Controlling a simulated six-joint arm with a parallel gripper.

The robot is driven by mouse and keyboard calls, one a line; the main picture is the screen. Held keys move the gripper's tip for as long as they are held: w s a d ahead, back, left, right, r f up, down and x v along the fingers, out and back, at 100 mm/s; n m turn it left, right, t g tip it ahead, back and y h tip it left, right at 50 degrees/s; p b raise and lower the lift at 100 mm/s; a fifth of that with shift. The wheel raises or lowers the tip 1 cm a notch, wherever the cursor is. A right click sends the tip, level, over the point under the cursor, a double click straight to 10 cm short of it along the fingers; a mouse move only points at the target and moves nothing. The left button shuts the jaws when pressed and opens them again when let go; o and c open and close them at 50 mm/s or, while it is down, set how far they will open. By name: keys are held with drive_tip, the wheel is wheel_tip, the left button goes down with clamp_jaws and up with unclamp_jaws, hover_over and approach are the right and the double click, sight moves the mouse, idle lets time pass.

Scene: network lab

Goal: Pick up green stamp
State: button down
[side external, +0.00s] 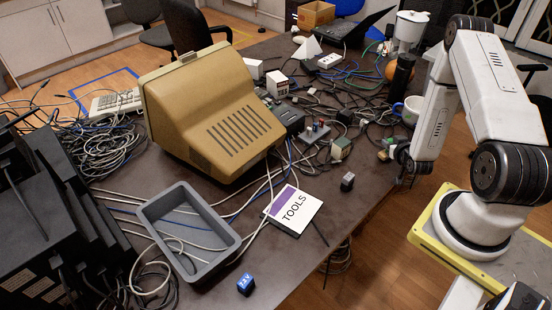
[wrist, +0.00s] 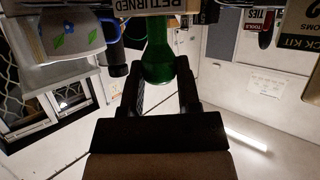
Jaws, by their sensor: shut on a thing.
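The green stamp (wrist: 157,62) shows in the wrist view as a dark green, flared shape at the top middle. It sits between the two dark fingers of my gripper (wrist: 160,82), which are shut on it. Its top end is cut off by the frame edge and a box there. In the side external view my gripper (side external: 405,168) is at the right edge of the dark table, below the white mug. The stamp cannot be clearly made out there.
A white mug (side external: 410,110) with a blue handle stands close by; its blue flower shows in the wrist view (wrist: 68,40). A black cylinder (side external: 402,72) stands behind it. Cables clutter the table. A beige monitor (side external: 215,105), grey tray (side external: 190,232) and TOOLS card (side external: 294,208) lie left.

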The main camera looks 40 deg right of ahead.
drive_tip(key=shift+r, duration=4.45)
